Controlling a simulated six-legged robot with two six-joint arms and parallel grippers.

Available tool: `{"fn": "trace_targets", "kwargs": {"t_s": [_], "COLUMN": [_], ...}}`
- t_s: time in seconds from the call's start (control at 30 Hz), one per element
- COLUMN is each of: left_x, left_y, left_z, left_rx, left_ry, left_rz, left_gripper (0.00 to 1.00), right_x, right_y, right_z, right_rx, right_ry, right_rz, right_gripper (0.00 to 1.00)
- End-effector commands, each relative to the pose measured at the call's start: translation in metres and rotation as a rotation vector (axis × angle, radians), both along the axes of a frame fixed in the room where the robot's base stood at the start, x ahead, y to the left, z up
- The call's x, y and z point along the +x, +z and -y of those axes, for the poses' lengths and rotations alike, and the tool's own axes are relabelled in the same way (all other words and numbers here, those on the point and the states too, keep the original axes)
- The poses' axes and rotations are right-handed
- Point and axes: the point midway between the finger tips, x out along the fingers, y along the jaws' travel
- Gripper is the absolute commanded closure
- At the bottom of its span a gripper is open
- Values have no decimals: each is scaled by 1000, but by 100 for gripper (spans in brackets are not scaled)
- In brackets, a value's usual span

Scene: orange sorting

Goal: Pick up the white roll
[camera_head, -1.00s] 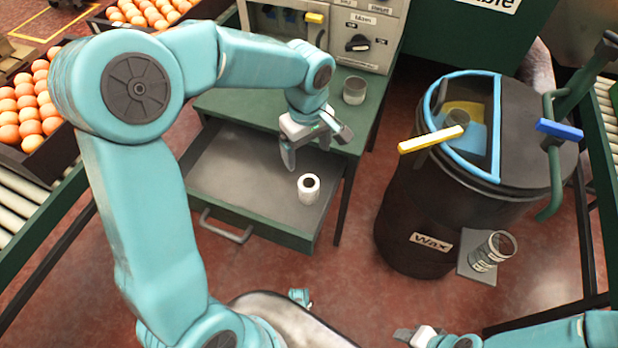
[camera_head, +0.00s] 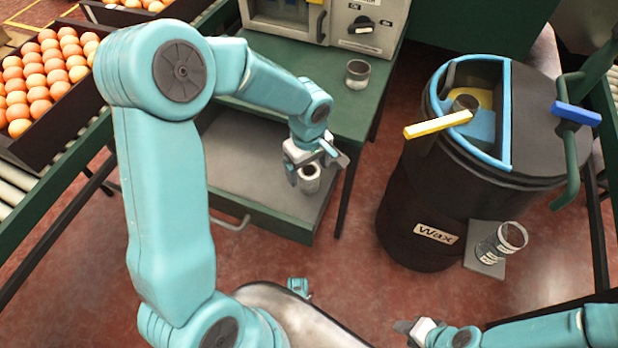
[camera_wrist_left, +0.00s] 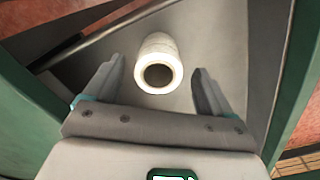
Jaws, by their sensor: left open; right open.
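The white roll (camera_head: 310,180) stands upright in the open drawer (camera_head: 262,205), near the drawer's right side. My left gripper (camera_head: 318,172) is open right at the roll and partly covers it in the head view. In the left wrist view the roll (camera_wrist_left: 158,66) shows its dark core hole and sits between and a little beyond the two open fingers (camera_wrist_left: 160,88), with a gap on each side. My right gripper (camera_head: 412,328) is open and empty low in the head view, well away from the drawer.
The green table (camera_head: 350,118) above the drawer carries a small grey cup (camera_head: 357,74) and a control box (camera_head: 340,22). A black wax barrel (camera_head: 425,215) stands to the right, with a glass jar (camera_head: 500,243) on its side shelf. An orange crate (camera_head: 30,155) is at the left.

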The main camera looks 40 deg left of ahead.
Motion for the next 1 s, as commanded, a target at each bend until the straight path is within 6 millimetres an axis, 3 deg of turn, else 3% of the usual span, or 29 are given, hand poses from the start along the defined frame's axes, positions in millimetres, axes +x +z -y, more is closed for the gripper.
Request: {"fn": "trace_targets", "kwargs": {"t_s": [0.1, 0.2, 0.43, 0.47, 0.6, 0.63, 0.87, 1.0], "left_x": [0, 2, 2, 2, 2, 2, 2, 3], "left_y": [-25, -38, -39, -39, -39, -39, -38, -28], "left_z": [1, 1, 1, 1, 1, 1, 1, 1], "left_rx": [-2, -1, -1, -1, -1, -1, -1, 0], "left_ry": [-1, 0, 0, 0, 0, 0, 0, 0], "left_rz": [-4, -3, 0, 0, 0, 0, 0, 3], "left_gripper": [16, 16, 16, 22, 68, 76, 76, 76], "right_x": [0, 0, 0, 0, 0, 0, 0, 0], "right_y": [-12, -15, -14, -14, -14, -14, -14, -10], "right_z": [0, 0, 0, 0, 0, 0, 0, 0], "right_rx": [0, 0, 0, 0, 0, 0, 0, 0], "right_ry": [0, 0, 0, 0, 0, 0, 0, 0], "right_rz": [0, 0, 0, 0, 0, 0, 0, 0], "right_gripper": [57, 57, 57, 57, 57, 57, 57, 57]}}
